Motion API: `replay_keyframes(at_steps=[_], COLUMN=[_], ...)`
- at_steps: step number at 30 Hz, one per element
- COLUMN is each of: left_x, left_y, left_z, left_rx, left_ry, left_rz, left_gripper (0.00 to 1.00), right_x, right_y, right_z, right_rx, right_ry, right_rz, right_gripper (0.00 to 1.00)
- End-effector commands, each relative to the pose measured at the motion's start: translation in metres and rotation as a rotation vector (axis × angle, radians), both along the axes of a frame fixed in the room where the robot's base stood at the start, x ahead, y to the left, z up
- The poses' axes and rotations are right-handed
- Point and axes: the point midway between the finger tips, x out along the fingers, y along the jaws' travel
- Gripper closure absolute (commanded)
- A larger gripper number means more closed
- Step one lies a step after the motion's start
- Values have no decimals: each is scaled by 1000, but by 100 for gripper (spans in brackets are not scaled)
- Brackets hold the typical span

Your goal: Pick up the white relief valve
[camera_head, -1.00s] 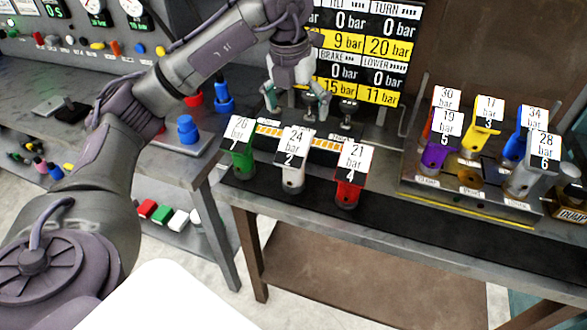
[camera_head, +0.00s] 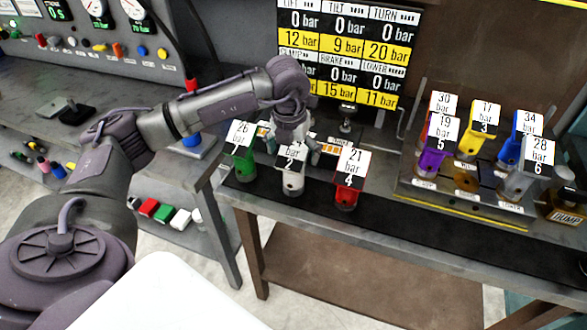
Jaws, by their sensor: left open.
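The white relief valve (camera_head: 292,182) stands upright at the front of the bench, with a white label card on top reading "bar" and "2"; the upper part of the card is covered by my gripper. It stands between a green valve (camera_head: 244,166) marked 7 on its left and a red valve (camera_head: 346,197) marked 4 on its right. My left gripper (camera_head: 290,150) is open, pointing down right above and behind the white valve. Its fingers are spread to either side; I cannot tell whether they touch the valve. My right gripper is not in view.
At the right a rack (camera_head: 470,212) holds several coloured valves with label cards. A display board (camera_head: 345,50) with bar readings stands behind. The dark bench strip (camera_head: 420,222) in front is clear.

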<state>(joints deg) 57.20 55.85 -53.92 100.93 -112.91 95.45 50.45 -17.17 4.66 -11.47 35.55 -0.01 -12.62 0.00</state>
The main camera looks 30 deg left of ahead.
Motion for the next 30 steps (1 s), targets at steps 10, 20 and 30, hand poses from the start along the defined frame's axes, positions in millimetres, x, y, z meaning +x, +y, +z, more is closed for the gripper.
replay_keyframes(at_steps=[10, 20, 30], left_x=[2, 2, 3], left_y=[0, 0, 0], left_z=[-11, -10, -8], left_rx=[0, -1, -1], left_ry=[-1, 0, -5], left_rz=[-2, -1, 0], left_gripper=[0, 55, 100], right_x=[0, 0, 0], right_y=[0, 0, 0], right_z=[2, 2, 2], right_rx=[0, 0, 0], right_ry=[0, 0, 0], right_rz=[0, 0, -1], right_gripper=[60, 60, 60])
